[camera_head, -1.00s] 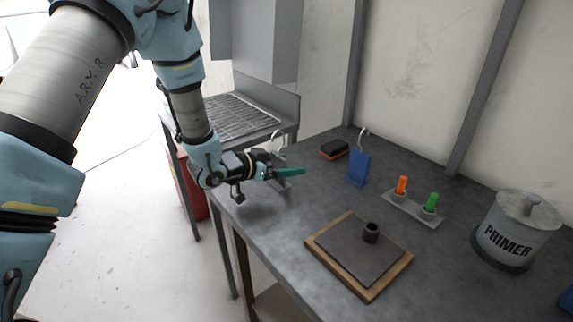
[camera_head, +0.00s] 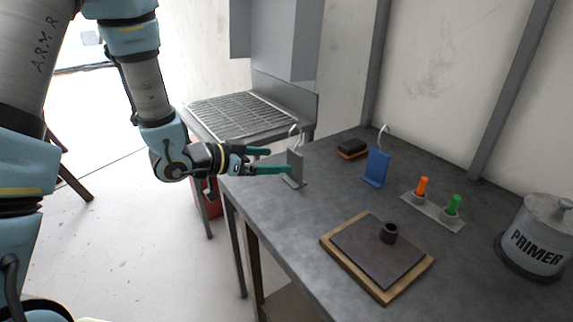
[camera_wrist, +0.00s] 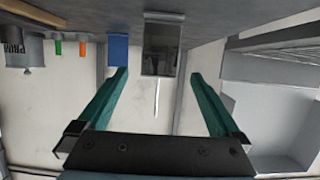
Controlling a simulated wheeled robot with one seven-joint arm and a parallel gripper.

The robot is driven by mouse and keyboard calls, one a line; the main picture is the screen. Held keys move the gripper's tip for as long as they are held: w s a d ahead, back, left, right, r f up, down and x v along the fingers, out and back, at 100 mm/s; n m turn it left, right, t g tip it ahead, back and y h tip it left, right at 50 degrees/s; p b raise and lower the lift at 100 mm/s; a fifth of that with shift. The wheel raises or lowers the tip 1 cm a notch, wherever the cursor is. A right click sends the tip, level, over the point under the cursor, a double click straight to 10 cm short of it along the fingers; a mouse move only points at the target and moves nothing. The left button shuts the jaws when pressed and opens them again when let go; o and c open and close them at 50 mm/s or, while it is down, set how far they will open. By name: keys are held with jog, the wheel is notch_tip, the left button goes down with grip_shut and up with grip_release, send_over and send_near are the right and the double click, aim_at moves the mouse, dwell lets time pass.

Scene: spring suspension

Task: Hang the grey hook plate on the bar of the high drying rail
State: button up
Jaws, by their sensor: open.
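The grey hook plate (camera_head: 295,165) stands upright on its foot near the left edge of the dark workbench, its pale hook at the top. My gripper (camera_head: 278,161) is open, with green fingers pointing right toward the plate. The near finger's tip overlaps the plate in the head view; I cannot tell whether they touch. In the wrist view, which is upside down, the grey plate (camera_wrist: 161,45) and its hook lie in line with the gap between the fingertips (camera_wrist: 158,76). The high drying rail is not recognisable in any view.
A blue hook plate (camera_head: 376,168) stands to the right, with a black-and-orange block (camera_head: 352,149) behind. Orange and green pegs, a square board (camera_head: 350,262) with a dark ring, and a primer can (camera_head: 535,240) occupy the bench. A metal grate (camera_head: 240,115) lies beyond its left end.

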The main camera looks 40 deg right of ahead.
jog(key=shift+v, duration=0.8)
jog(key=w+a+n+t+y, duration=0.45)
jog(key=w+a, duration=0.35)
jog(key=a, duration=0.3)
jog(key=w+a+n+t+y, duration=0.3)
jog(key=w+a+n+y, duration=0.3)
jog(key=a, duration=0.5)
jog(key=s+a+n+g+y, duration=0.1)
jog(key=s+a+n+g, duration=0.1)
jog(key=s+a, duration=0.3)
jog(key=s+a+r+n+g+y, duration=0.1)
jog(key=s+a+n, duration=0.4)
jog(key=a, duration=0.7)
jog(key=shift+s+a+r+g+y, duration=0.3)
jog(key=shift+g+y, duration=0.35)
jog(key=shift+g, duration=0.4)
